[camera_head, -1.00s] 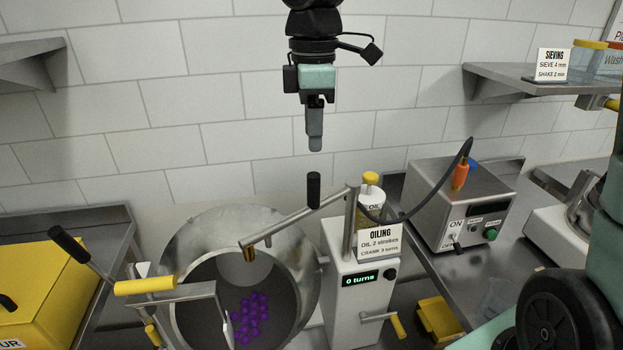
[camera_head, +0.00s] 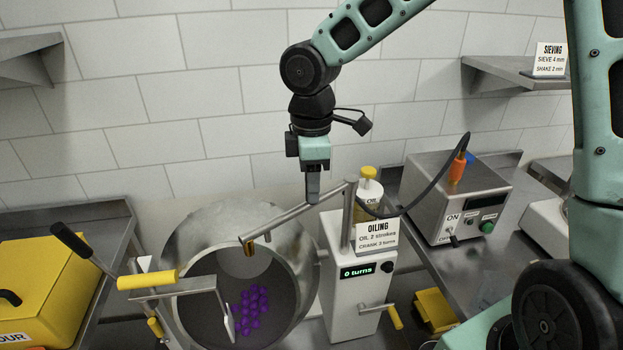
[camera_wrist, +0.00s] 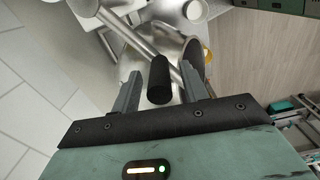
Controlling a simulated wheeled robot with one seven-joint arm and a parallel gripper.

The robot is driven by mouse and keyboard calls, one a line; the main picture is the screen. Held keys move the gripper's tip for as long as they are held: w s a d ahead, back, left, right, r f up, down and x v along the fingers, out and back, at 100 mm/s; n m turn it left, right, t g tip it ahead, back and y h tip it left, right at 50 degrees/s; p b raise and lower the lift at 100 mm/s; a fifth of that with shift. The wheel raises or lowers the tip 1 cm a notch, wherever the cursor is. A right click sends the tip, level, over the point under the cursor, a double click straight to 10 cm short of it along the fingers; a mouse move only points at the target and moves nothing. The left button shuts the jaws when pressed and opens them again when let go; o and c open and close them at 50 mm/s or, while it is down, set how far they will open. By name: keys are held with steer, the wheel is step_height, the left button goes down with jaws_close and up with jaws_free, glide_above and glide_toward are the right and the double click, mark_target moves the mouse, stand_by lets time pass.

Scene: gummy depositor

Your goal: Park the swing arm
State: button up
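The swing arm (camera_head: 283,221) is a metal bar on the post of the oiling station (camera_head: 350,290). It reaches left, with its brass nozzle (camera_head: 249,247) over the mouth of the steel drum (camera_head: 290,255). Its upright black handle (camera_wrist: 159,80) shows in the wrist view between my fingers. My gripper (camera_head: 313,198) points down at the handle, which it hides in the head view. In the wrist view my gripper (camera_wrist: 160,88) is open, with a gap on each side of the handle.
Purple gummies (camera_head: 250,312) lie in the drum. An oil bottle with a yellow cap (camera_head: 368,174) and an OILING sign (camera_head: 377,236) stand close right of the handle. A control box (camera_head: 455,205) with a dark cable is further right. A yellow-handled lever (camera_head: 148,280) is at the left.

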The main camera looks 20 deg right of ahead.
jaws_close()
steer(key=shift+w, duration=0.1)
steer(key=w+d+m+b, duration=0.2)
steer(key=w+m, duration=0.8)
steer(key=m, duration=0.1)
steer(key=w+d+m, duration=0.4)
steer(key=d+m, duration=0.7)
steer(key=m, duration=0.1)
steer(key=shift+m, duration=0.4)
steer(key=shift+o, duration=0.3)
jaws_free()
